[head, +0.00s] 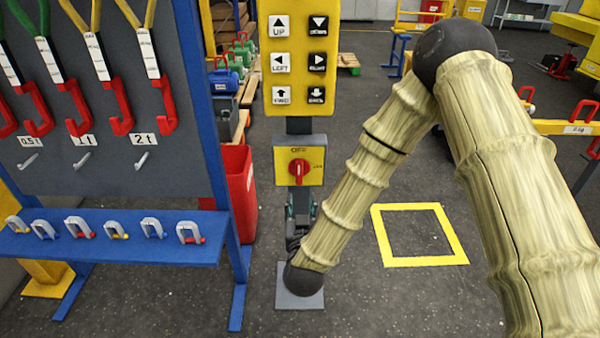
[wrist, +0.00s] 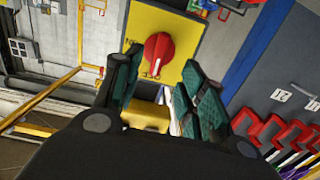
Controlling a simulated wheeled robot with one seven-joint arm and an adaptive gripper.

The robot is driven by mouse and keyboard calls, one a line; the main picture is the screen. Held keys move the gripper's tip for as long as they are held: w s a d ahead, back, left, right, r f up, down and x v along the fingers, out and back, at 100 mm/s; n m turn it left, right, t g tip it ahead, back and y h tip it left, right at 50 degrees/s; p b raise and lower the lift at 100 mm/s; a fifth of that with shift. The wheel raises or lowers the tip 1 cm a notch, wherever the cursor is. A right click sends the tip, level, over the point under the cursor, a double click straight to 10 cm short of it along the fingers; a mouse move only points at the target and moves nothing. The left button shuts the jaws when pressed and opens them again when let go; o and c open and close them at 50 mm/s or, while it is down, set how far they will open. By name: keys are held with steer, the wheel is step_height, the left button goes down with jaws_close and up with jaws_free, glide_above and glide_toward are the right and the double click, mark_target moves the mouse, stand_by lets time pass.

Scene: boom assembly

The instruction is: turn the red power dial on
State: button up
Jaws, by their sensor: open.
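The red power dial (head: 299,170) sits on a yellow plate (head: 283,178) on a post below the button panel. Its handle stands roughly upright, in line with the lettering above it that appears to read OFF. The dial also shows in the wrist view (wrist: 158,54), where the picture is roughly upside down. My gripper (head: 300,205) is just below the dial box in the head view, partly hidden by my wrist. In the wrist view my gripper (wrist: 160,75) is open, its dark green fingers apart on either side of the dial's line. Nothing is held; contact with the dial cannot be told.
The yellow button panel (head: 298,60) is above the dial. A blue rack (head: 110,240) with shackles and hanging red hooks stands close on the left. A red bin (head: 238,190) is behind the rack's post. A yellow floor square (head: 420,262) lies to the right on clear floor.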

mark_target(299, 173)
steer(key=shift+t, duration=0.3)
steer(key=w, duration=0.4)
steer(key=w+r+p, duration=0.1)
steer(key=w, duration=0.7)
steer(key=shift+a+r, duration=0.25)
steer(key=shift+r, duration=0.05)
jaws_close()
